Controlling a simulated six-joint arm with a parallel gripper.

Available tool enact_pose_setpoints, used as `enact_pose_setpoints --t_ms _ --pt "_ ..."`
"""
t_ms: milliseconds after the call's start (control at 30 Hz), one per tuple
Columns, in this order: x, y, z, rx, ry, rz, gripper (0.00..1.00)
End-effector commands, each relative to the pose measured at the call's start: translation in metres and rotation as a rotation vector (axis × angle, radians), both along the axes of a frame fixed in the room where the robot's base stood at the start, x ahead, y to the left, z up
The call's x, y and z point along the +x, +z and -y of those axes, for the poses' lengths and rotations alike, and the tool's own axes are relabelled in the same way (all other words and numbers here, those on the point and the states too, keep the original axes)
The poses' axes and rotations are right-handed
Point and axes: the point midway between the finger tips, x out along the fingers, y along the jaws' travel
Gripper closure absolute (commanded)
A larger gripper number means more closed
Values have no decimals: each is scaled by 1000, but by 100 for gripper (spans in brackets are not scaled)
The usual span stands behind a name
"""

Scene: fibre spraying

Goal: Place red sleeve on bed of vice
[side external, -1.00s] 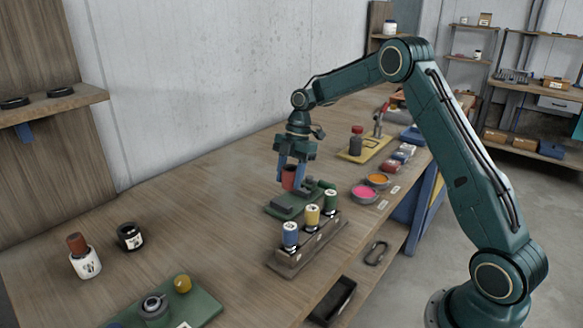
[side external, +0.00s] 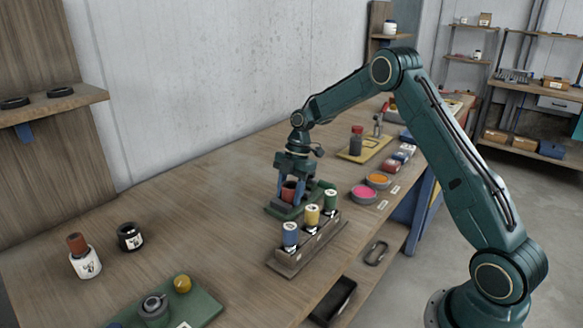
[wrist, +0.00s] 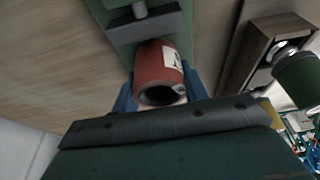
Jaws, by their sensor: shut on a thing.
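The red sleeve (side external: 289,191) is a short hollow cylinder with a white label, between the blue fingers of my gripper (side external: 286,196). In the wrist view the red sleeve (wrist: 160,68) shows its open end toward the camera, with a blue finger on each side. My gripper is shut on it. The green vice (side external: 277,211) is directly below, and the sleeve is low over its bed. The vice (wrist: 135,22) also shows behind the sleeve in the wrist view. Whether the sleeve's underside touches the bed is hidden.
A wooden rack (side external: 305,247) with blue, yellow and green sleeves stands close in front of the vice. Pink (side external: 363,194) and orange (side external: 377,180) bowls lie to the right. A yellow board (side external: 366,148) with a dark bottle is behind.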

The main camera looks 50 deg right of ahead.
Motion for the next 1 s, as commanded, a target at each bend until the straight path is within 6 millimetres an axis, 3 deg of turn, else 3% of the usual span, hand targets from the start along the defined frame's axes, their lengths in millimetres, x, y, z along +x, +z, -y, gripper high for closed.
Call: enact_pose_setpoints --t_ms 133,167,233,267,667,1000 --pt "0 -3 0 0 0 1 88" --pt "0 -3 0 0 0 0 51" --pt "0 -3 0 0 0 0 37" --pt "0 -3 0 0 0 0 35" --pt "0 0 0 0 0 1 35" --pt "1 32 10 -1 0 4 35"
